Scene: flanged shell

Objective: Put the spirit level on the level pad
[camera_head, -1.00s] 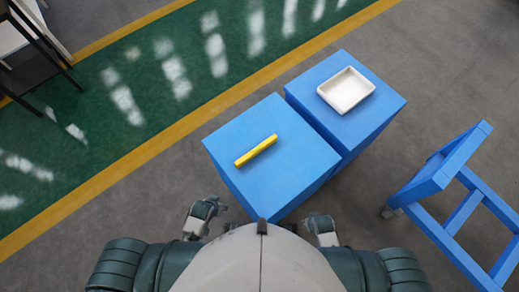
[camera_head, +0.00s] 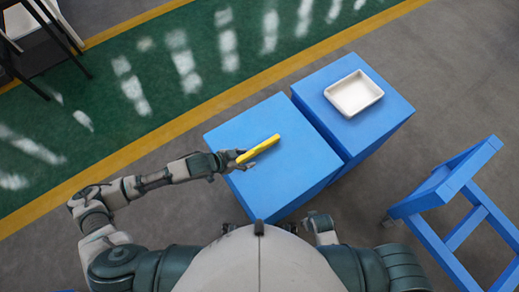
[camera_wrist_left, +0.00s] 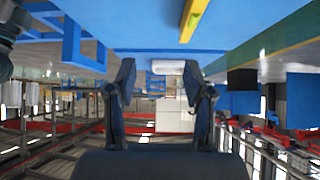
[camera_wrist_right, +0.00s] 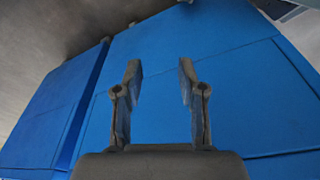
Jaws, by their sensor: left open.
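The yellow spirit level (camera_head: 259,148) lies slanted on top of the left blue block (camera_head: 290,170). My left gripper (camera_head: 240,159) is at the level's near left end, open. I cannot tell whether it touches the level. In the left wrist view the level (camera_wrist_left: 192,20) shows at the top edge, beyond the open fingers (camera_wrist_left: 162,75), with nothing between them. My right gripper (camera_wrist_right: 158,75) is open and empty, facing blue surfaces; it is low beside my body in the head view. No pad marked as the level pad can be made out.
A white shallow tray (camera_head: 354,104) sits on the right blue block (camera_head: 385,125), close beside the left one. A blue frame stand (camera_head: 445,190) is at the right. Most of the left block's top is bare.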

